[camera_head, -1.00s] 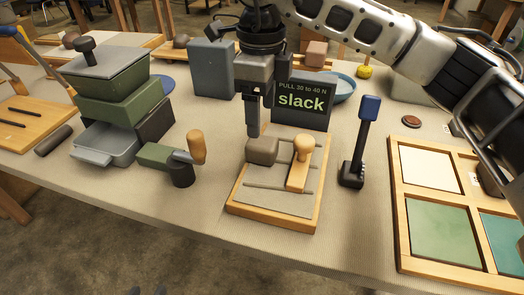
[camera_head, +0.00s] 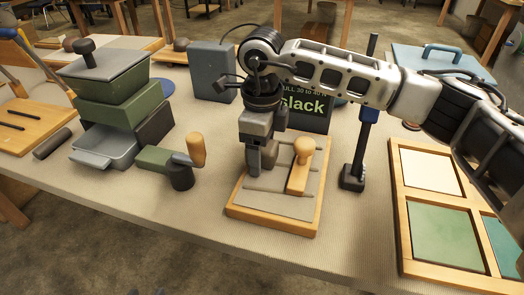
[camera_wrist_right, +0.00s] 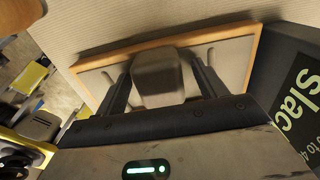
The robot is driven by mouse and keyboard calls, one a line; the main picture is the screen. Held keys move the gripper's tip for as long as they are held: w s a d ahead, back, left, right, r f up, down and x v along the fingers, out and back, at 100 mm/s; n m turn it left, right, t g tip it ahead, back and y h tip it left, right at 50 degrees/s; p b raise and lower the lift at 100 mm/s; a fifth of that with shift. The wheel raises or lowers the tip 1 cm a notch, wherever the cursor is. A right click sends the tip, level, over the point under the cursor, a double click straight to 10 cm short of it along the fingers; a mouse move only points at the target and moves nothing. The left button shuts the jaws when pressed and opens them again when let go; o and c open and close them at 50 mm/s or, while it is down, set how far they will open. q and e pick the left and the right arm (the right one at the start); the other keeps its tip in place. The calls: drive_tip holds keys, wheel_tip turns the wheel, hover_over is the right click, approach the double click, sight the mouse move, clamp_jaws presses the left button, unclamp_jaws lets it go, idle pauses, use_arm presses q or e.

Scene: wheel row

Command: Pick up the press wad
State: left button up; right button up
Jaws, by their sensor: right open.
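The press wad, a rounded grey-brown block, sits on a wooden-framed board (camera_head: 270,221). The right wrist view shows the press wad (camera_wrist_right: 157,78) between the two dark fingers of my right gripper (camera_wrist_right: 159,82), one finger on each side. My right gripper (camera_head: 261,165) is open and low over the back left of the board; in the head view it hides most of the wad. Whether the fingers touch the wad I cannot tell. My left gripper is not in view.
A wooden-knobbed tool (camera_head: 301,166) lies on the board just right of the wad. A dark "slack" display (camera_head: 306,106) stands behind. A blue-handled lever (camera_head: 361,150) and a framed tile tray (camera_head: 396,225) stand right; a green crank (camera_head: 170,160) stands left.

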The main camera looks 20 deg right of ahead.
drive_tip(key=c, duration=1.2)
drive_tip(key=shift+r, duration=0.1)
drive_tip(key=shift+c, duration=0.2)
